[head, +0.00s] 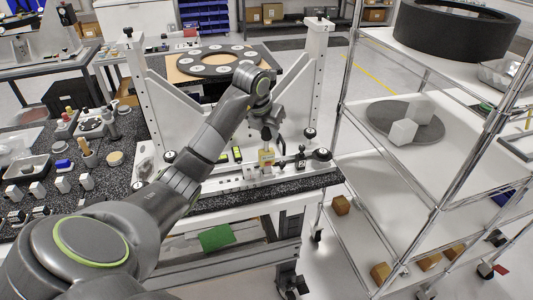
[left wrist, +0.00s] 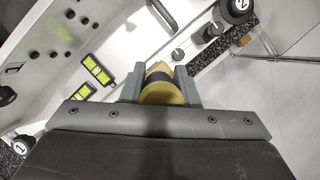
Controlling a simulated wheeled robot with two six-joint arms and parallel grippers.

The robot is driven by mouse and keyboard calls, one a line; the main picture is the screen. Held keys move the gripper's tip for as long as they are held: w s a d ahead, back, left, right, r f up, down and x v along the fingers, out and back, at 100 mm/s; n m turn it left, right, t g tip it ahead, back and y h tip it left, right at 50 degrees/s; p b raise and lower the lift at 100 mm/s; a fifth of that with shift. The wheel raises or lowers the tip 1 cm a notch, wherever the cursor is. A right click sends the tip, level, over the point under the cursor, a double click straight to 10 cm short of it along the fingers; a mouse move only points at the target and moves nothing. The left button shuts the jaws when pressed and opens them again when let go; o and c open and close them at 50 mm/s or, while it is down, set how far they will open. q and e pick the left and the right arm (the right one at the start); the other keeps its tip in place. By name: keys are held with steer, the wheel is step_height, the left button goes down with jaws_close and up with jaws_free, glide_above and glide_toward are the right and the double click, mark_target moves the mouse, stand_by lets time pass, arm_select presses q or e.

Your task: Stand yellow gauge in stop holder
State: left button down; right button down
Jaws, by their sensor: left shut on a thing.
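My left gripper (head: 267,143) is above the white fixture plate, at the front of the mirror fixture. It is shut on the yellow gauge (head: 266,158). In the left wrist view the gauge (left wrist: 161,88) sits between the two grey fingers, with a dark band across it. The lower end of the gauge is close to small metal blocks (head: 252,173) on the plate; I cannot tell whether it touches them. Which of these parts is the stop holder is not clear, and the gripper hides part of the spot. My right gripper is not in view.
Two yellow-green level vials (head: 237,153) lie left of the gauge. Black knobs (head: 322,154) stand to the right. White uprights (head: 309,80) flank the fixture, with a dark ring (head: 218,63) behind. A wire shelf (head: 425,145) stands right; a crowded speckled bench (head: 125,140) lies left.

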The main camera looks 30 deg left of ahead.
arm_select(q)
steer(key=shift+f, duration=0.2)
steer(key=c, duration=1)
jaws_free()
steer(key=shift+c, duration=0.2)
steer(key=shift+r, duration=0.25)
steer(key=shift+b+v, duration=0.6)
steer(key=shift+v, duration=0.6)
steer(key=p+v, duration=0.2)
steer(key=v, duration=0.2)
step_height(320, 180, up, 10)
steer(key=p, duration=1.1)
glide_above(263, 154)
steer(key=s, duration=0.4)
steer(key=shift+s+d+f, duration=0.1)
steer(key=shift+s+d, duration=0.05)
steer(key=shift+d, duration=0.1)
